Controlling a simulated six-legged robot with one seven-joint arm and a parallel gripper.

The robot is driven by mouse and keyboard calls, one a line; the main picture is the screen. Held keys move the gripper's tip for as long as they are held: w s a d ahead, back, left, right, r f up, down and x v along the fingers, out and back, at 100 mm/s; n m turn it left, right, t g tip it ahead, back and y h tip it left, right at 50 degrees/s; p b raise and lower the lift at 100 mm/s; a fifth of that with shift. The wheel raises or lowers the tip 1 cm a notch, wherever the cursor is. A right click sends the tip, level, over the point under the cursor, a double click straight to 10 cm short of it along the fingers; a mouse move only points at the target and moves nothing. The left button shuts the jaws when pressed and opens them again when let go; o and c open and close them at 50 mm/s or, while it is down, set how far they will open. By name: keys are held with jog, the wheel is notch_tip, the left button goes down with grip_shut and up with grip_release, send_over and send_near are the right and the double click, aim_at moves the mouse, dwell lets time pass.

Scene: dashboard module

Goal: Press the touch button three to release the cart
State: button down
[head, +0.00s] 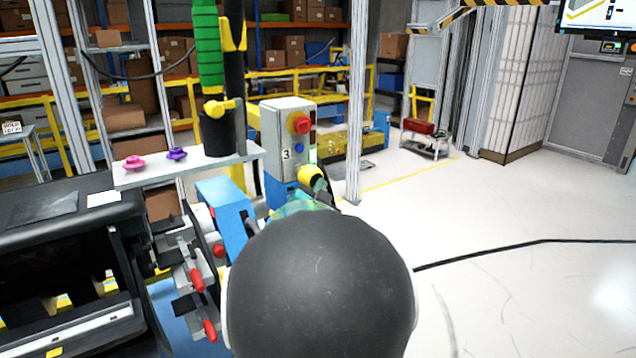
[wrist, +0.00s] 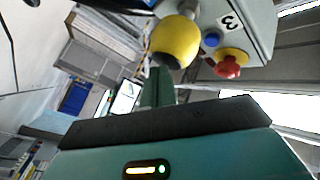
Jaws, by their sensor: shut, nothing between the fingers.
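A grey control box (head: 285,133) marked 3 stands at the middle of the head view. It carries a red button on a yellow base (head: 299,123) and a small blue button (head: 299,147). A yellow dome button (head: 311,174) sticks out near its lower right; it is large in the wrist view (wrist: 177,42). My teal gripper (wrist: 159,75) is shut and empty, its fingertips right by the dome's lower edge. Whether they touch it, I cannot tell. In the head view my dark arm link hides most of the gripper.
A white shelf (head: 185,168) with a pink knob (head: 134,163) and a purple knob (head: 177,153) is left of the box. A metal post (head: 355,110) stands just right. Red-handled clamps (head: 197,280) are below left. The floor at right is mostly clear.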

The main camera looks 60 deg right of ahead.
jog(key=shift+s+a, duration=0.4)
jog(key=shift+s, duration=0.35)
jog(key=shift+s+a, duration=0.4)
jog(key=shift+s, duration=0.35)
jog(key=shift+s+a, duration=0.35)
jog(key=shift+s, duration=0.4)
jog(key=shift+s+a, duration=0.4)
jog(key=shift+s, duration=0.35)
